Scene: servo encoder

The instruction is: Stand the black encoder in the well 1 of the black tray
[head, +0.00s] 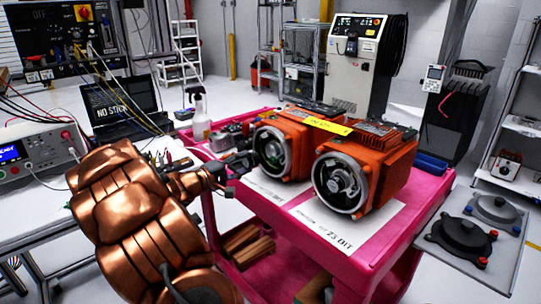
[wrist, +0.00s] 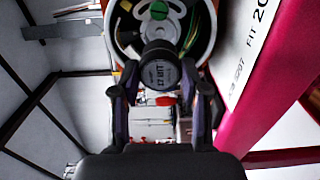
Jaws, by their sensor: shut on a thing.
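The black encoder (wrist: 160,72) is a short dark cylinder with a "17 BIT" label on its end, seen in the wrist view. My gripper (wrist: 162,92) is shut on it, one finger at each side. The encoder is in front of the open round end of an orange motor, where a green part shows behind it; I cannot tell whether they touch. In the head view my gripper (head: 238,166) is at the left orange motor (head: 285,140), and the encoder is hard to make out there. I cannot pick out the black tray with its wells in either view.
A second orange motor (head: 365,170) stands close on the right of the pink cart (head: 375,255), on a white printed sheet (head: 345,225). A spray bottle (head: 199,115) stands at the back left. Round covers (head: 463,240) lie on a grey panel to the right.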

